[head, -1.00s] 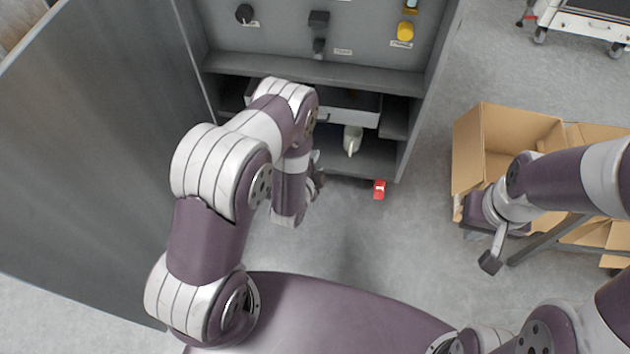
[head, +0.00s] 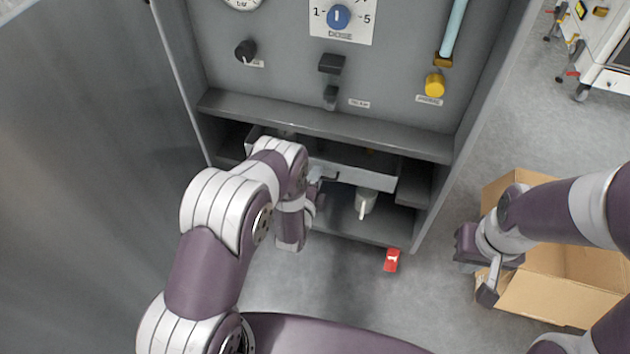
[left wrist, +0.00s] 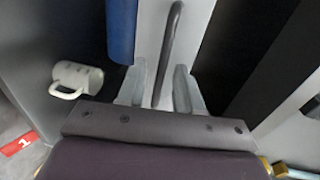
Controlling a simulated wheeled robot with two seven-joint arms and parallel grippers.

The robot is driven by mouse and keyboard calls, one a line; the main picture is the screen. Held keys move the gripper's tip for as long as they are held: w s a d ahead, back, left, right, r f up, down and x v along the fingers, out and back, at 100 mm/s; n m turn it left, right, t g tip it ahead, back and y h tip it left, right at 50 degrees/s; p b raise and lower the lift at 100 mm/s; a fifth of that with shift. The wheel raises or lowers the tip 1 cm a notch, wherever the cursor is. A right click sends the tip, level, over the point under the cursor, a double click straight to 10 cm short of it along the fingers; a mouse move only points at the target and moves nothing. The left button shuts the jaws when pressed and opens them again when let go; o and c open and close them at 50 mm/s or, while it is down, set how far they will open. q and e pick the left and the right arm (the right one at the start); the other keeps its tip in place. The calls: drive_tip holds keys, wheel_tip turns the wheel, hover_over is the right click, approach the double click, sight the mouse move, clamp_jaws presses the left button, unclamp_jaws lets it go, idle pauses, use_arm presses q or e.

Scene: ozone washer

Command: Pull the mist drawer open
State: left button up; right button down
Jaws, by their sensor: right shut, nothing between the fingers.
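The mist drawer (head: 352,174) is a pale-fronted, open-topped drawer in the cabinet's lower bay. Part of its inside shows behind the front. Its dark bar handle (left wrist: 170,45) runs between the fingers of my left gripper (left wrist: 160,88) in the left wrist view. Those fingers are apart, one on each side of the bar, with visible gaps. In the head view my left gripper (head: 318,180) is at the drawer front, partly hidden by my forearm. My right gripper (head: 487,287) is shut and empty, in front of the cardboard box at the right.
A white mug (head: 365,203) stands on the shelf below the drawer; it also shows in the left wrist view (left wrist: 78,78). A red tag (head: 392,260) is at the cabinet's bottom edge. A cardboard box (head: 560,290) is at right. The large grey door (head: 80,150) stands open at left.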

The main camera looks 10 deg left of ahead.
use_arm(q)
clamp_jaws()
idle(1.4)
